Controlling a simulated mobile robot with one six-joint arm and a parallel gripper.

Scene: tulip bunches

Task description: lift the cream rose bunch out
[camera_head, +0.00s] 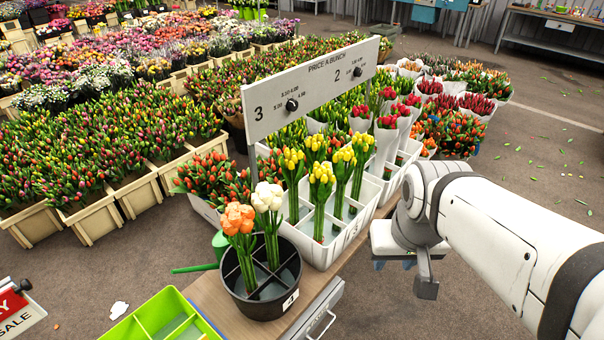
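The cream rose bunch (268,197) has white-cream heads on green stems. It stands upright in a compartment of a round black divided bucket (262,309) marked 1. An orange bunch (238,218) stands beside it to the left in the same bucket, their heads touching or nearly so. My gripper (402,265) hangs to the right of the bucket and of the white tray, well apart from the cream bunch. It appears empty. Its fingers are seen at an angle and partly hidden, so their opening is unclear.
A white tray (322,252) with several yellow bunches stands right behind the bucket. A price sign (312,85) rises over it. A bright green divided box (150,318) is at the front left, with a green watering can (221,246) near the bucket. Open floor lies right.

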